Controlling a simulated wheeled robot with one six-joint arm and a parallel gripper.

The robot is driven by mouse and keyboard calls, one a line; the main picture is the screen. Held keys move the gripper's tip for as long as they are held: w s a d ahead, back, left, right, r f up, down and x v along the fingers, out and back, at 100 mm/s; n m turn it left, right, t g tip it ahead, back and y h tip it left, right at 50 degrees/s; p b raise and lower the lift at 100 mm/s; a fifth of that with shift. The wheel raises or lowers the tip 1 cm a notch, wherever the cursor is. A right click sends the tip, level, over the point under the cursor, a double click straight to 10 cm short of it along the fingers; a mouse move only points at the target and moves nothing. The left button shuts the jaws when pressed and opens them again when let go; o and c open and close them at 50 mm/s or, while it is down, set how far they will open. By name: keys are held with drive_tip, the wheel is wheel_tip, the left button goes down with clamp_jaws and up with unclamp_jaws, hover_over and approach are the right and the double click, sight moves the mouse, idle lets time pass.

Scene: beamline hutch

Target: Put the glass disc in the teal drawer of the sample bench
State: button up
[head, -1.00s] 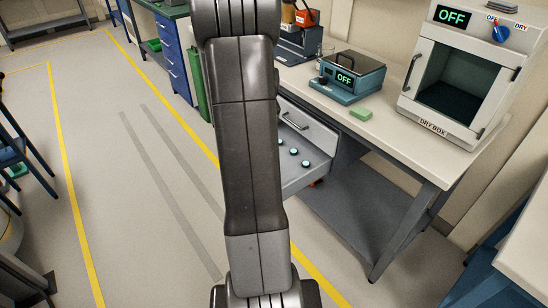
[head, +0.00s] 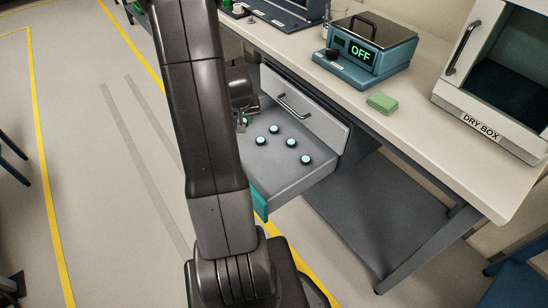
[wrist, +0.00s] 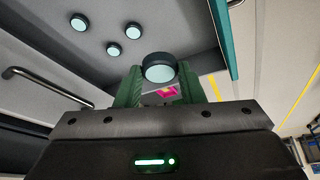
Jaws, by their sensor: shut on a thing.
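The teal drawer of the sample bench stands open, its teal front (head: 259,204) facing low left and its grey tray floor (head: 277,170) bare in places. My gripper (head: 243,112) is over the drawer's far-left side, partly hidden behind my arm in the head view. In the wrist view its green fingers (wrist: 160,92) are shut on a round dark-rimmed disc with a pale teal face, the glass disc (wrist: 160,68), at the fingertips. A small magenta patch shows between the fingers. Several similar discs (head: 291,143) lie on the drawer floor. Whether the held disc touches the floor is unclear.
The bench top (head: 420,130) carries a teal hotplate-like unit reading OFF (head: 365,55), a green block (head: 381,102) and a white dry box (head: 490,120) with a dark interior.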

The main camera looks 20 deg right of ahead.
drive_tip(key=m+b, duration=0.2)
drive_tip(key=b, duration=0.2)
hover_over(258, 166)
drive_tip(key=s, duration=0.2)
wheel_tip(258, 166, down, 9)
drive_tip(key=shift+h, duration=0.3)
drive_tip(key=f+b, duration=0.8)
drive_tip(key=f, duration=0.1)
drive_tip(key=shift+w+a, duration=0.1)
drive_tip(key=shift+w, duration=0.1)
drive_tip(key=shift+f, duration=0.1)
drive_tip(key=shift+f+b, duration=0.15)
drive_tip(key=shift+b, duration=0.25)
drive_tip(key=o, duration=1)
drive_tip(key=shift+c, duration=0.2)
drive_tip(key=p+v, duration=0.7)
drive_tip(key=v, duration=0.5)
drive_tip(key=shift+r, duration=0.25)
drive_tip(key=shift+p, duration=0.3)
